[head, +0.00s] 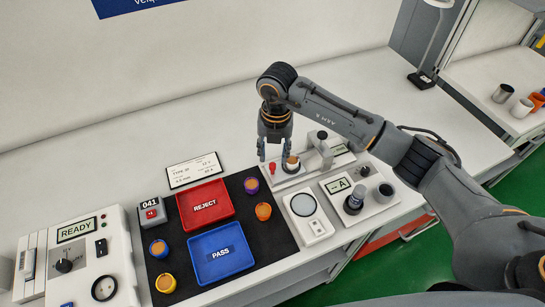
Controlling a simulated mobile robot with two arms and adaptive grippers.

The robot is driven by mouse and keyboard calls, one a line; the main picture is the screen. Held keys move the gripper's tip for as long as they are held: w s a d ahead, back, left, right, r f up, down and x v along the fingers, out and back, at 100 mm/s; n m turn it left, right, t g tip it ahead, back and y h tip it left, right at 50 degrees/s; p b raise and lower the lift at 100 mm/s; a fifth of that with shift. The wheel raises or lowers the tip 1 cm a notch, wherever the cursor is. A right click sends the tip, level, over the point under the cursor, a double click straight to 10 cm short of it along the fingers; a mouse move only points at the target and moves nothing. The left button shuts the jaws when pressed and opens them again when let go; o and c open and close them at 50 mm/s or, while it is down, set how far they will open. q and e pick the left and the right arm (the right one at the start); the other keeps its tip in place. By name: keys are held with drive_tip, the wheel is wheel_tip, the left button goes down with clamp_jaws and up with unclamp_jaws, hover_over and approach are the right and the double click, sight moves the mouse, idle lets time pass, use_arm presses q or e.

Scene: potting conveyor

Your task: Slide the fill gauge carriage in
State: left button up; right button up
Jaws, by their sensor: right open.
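The fill gauge (322,148) is a low light-grey fixture with a dark-topped upright, at the back right of the bench. A small white pot with a brown fill (293,163) stands at its left end, on what looks like the carriage. A small red knob or handle (273,168) stands just left of the pot. My right gripper (274,156) points down above that left end, open, with its fingertips close to the red knob and the pot. Whether it touches either cannot be told. The gripper hides part of the fixture behind it. My left gripper is out of view.
A dark mat holds a red REJECT tray (225,188), a blue PASS tray (241,266) and several small pots. A scale (319,227) and an "A" station (377,200) stand in front of the gauge. A READY panel (118,258) is at left.

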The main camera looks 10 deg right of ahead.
sight(273, 164)
wheel_tip(273, 164, down, 2)
drive_tip(key=shift+f, duration=0.25)
drive_tip(key=shift+a+f+p, duration=0.1)
drive_tip(key=shift+f+p, duration=0.2)
drive_tip(key=shift+f, duration=0.4)
drive_tip(key=shift+c, duration=0.8)
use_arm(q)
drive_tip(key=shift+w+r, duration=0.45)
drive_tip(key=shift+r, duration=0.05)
use_arm(e)
clamp_jaws()
